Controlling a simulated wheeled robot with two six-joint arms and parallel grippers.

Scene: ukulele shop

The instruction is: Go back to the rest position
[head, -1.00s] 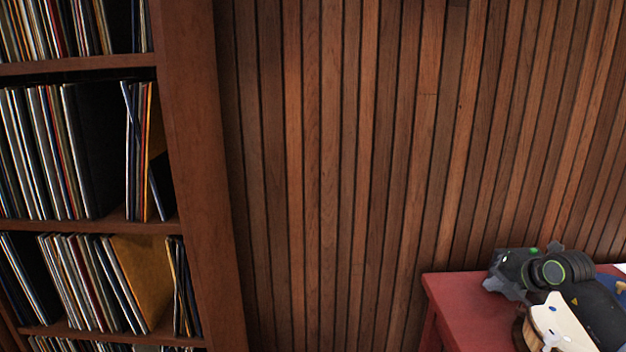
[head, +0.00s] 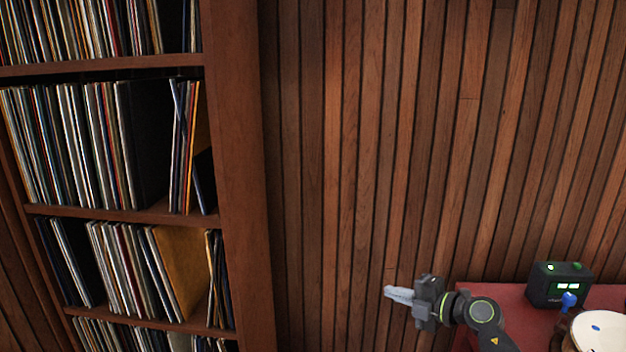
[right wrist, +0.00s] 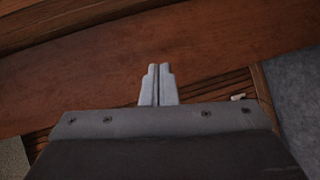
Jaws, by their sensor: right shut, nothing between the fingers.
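My right gripper (head: 398,294) is at the lower right of the head view, in front of the slatted wood wall and left of the red table. Its fingers point left and are shut with nothing between them. In the right wrist view the two grey fingers (right wrist: 158,84) lie side by side, in front of brown wood. My left gripper does not show in the head view.
A red table (head: 475,296) stands at the lower right. A dark box with lit displays (head: 556,287) and a pale round-topped object (head: 602,332) are on it. A shelf of records (head: 240,200) fills the left. The wood wall (head: 350,150) is behind.

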